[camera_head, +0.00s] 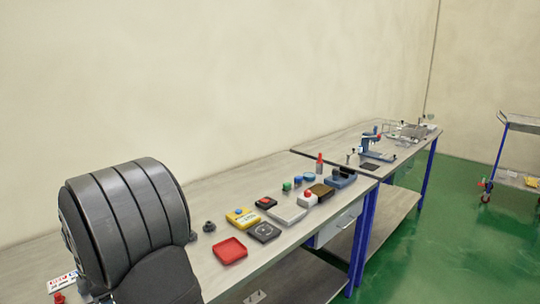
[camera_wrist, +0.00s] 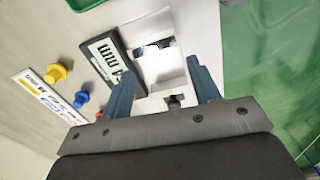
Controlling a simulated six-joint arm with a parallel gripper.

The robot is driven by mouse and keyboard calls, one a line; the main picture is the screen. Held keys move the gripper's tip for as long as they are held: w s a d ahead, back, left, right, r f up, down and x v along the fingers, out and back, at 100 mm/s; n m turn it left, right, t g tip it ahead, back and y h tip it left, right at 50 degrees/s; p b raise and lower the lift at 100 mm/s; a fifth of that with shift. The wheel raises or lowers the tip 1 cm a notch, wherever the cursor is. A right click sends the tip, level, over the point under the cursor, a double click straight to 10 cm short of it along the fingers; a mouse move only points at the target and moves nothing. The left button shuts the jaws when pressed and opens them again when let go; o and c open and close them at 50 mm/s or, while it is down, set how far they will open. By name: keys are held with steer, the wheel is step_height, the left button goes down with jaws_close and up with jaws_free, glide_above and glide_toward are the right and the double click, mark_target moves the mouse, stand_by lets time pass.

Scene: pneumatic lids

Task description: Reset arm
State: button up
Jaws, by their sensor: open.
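My gripper (camera_wrist: 161,68) shows in the wrist view with its two blue fingers spread apart and nothing between them. Behind the fingers lies a pale metallic fixture (camera_wrist: 162,62) with dark parts; whether the fingers touch it I cannot tell. In the head view my gripper is not seen; the dark, ribbed arm link fills the lower left and hides part of the bench.
A workbench (camera_head: 222,186) runs along the wall, with a red tray (camera_head: 230,250), a yellow box (camera_head: 242,217) and several small items. A second bench (camera_head: 340,140) stands beyond. A yellow knob (camera_wrist: 56,73) and a blue knob (camera_wrist: 81,97) are left of my fingers. Green floor (camera_wrist: 260,60) lies right.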

steer(key=shift+s+a+f, duration=0.1)
steer(key=shift+a+f, duration=0.2)
steer(key=shift+f, duration=0.6)
steer(key=shift+s+a+f, duration=0.1)
steer(key=shift+a+f, duration=0.15)
steer(key=shift+f, duration=0.65)
